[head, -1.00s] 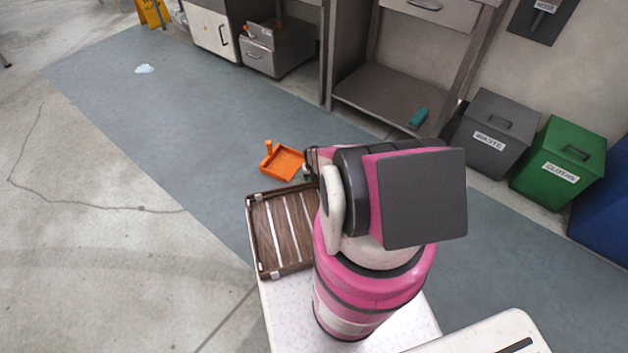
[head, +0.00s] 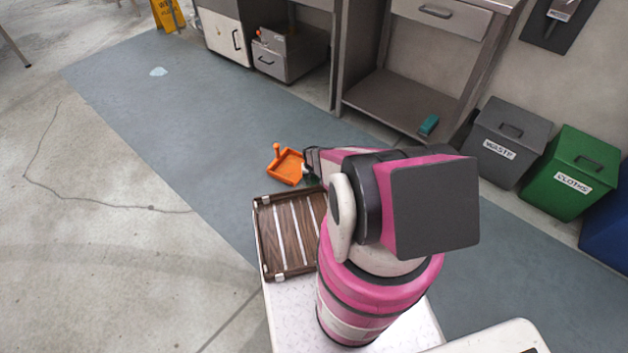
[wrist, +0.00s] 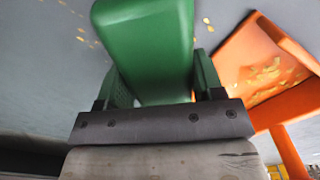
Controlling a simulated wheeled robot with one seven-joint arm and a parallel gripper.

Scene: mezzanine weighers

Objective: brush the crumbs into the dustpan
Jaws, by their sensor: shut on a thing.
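My gripper (wrist: 160,78) is shut on a green brush (wrist: 148,40), which fills the space between the fingers in the wrist view. The orange dustpan (wrist: 236,60) lies on the floor just right of the brush there, with several yellowish crumbs (wrist: 265,78) in it. More crumbs lie loose on the floor, some between brush and dustpan (wrist: 207,22) and others to the left of the brush (wrist: 83,30). In the head view the dustpan (head: 289,165) is beside my gripper (head: 310,168), beyond the wooden slatted tray; the brush is mostly hidden. The brush's lower edge is not visible.
The brown slatted tray (head: 264,240) is on my own base. A grey waste bin (head: 505,145) and green cloths bin (head: 568,175) stand at right. A teal block (head: 429,125) lies on a bench's low shelf. A pale puddle (head: 158,71) and yellow sign (head: 168,14) are far left.

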